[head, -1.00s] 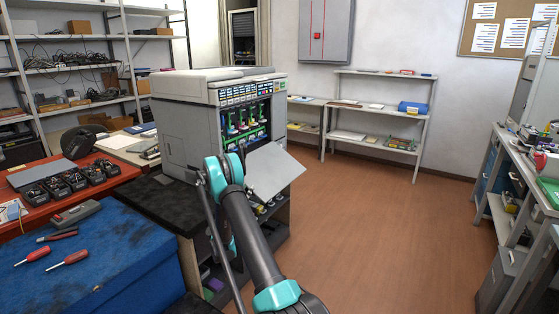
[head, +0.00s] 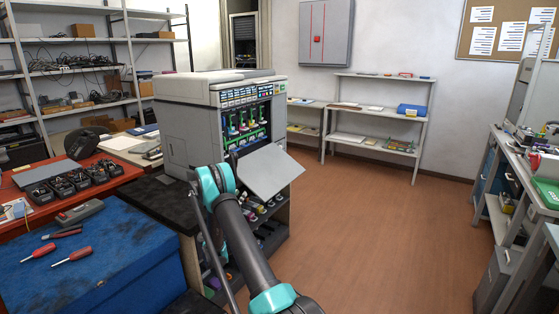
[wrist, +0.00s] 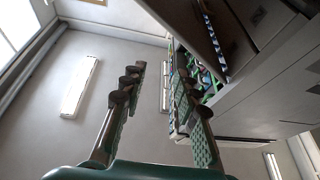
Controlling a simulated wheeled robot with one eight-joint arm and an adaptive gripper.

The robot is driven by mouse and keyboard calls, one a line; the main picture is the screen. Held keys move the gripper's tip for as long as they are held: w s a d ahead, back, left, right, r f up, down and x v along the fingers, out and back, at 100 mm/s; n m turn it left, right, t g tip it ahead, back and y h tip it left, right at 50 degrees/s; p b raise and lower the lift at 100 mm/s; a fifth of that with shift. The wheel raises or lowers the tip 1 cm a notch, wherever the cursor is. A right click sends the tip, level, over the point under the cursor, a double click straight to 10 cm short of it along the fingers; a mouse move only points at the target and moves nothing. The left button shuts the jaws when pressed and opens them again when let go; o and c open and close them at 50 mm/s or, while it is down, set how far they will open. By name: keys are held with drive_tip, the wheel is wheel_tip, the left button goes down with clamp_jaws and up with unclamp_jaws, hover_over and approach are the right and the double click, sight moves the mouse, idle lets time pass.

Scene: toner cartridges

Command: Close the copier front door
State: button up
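The copier (head: 188,137) is a grey-white machine standing on a dark bench in the head view. Its front is open, showing colored cartridges and green parts inside. The front door (head: 271,172) is a light grey panel, tilted outward and down from the lower front edge. My gripper (wrist: 157,70) is open and empty in the wrist view, its two ribbed fingers apart. The copier also shows at the upper right of that view (wrist: 265,95), beside the right finger. In the head view my arm hides most of the gripper, so I cannot tell whether it touches the door.
A blue-topped box (head: 95,260) with screwdrivers and a red table (head: 120,178) stand at the left. Shelves below the copier hold small items. A workbench (head: 505,205) stands at the right. The brown floor (head: 370,235) between is clear.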

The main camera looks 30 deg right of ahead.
drive_tip(key=shift+r, duration=0.1)
wheel_tip(320, 180, up, 10)
idle(0.8)
